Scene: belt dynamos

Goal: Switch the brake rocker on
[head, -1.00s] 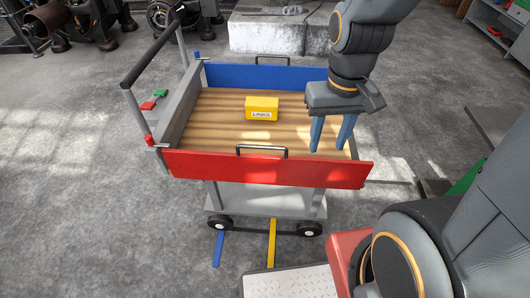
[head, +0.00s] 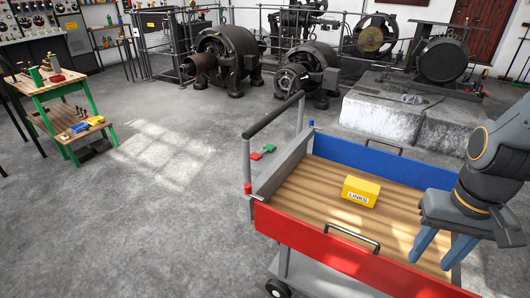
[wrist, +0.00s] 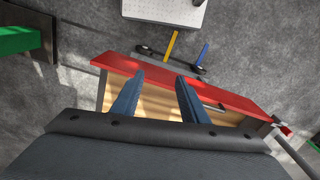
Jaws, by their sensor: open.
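A small two-part rocker, green (head: 268,148) and red (head: 255,156), shows low beside the handle end of the cart (head: 310,240); I take it as the brake rocker. Its tilt is too small to tell. My gripper (head: 431,262) is open and empty, with its blue fingers pointing down over the far right of the cart's tray, well away from the rocker. In the wrist view my gripper (wrist: 160,77) has its fingers apart above the tray and the red side panel (wrist: 225,88).
A yellow LINKS box (head: 361,191) sits in the tray. The cart's black push handle (head: 272,114) rises at its left end. Open floor (head: 150,220) lies left of the cart. A wooden bench (head: 60,90) stands far left; dynamos (head: 228,52) stand at the back.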

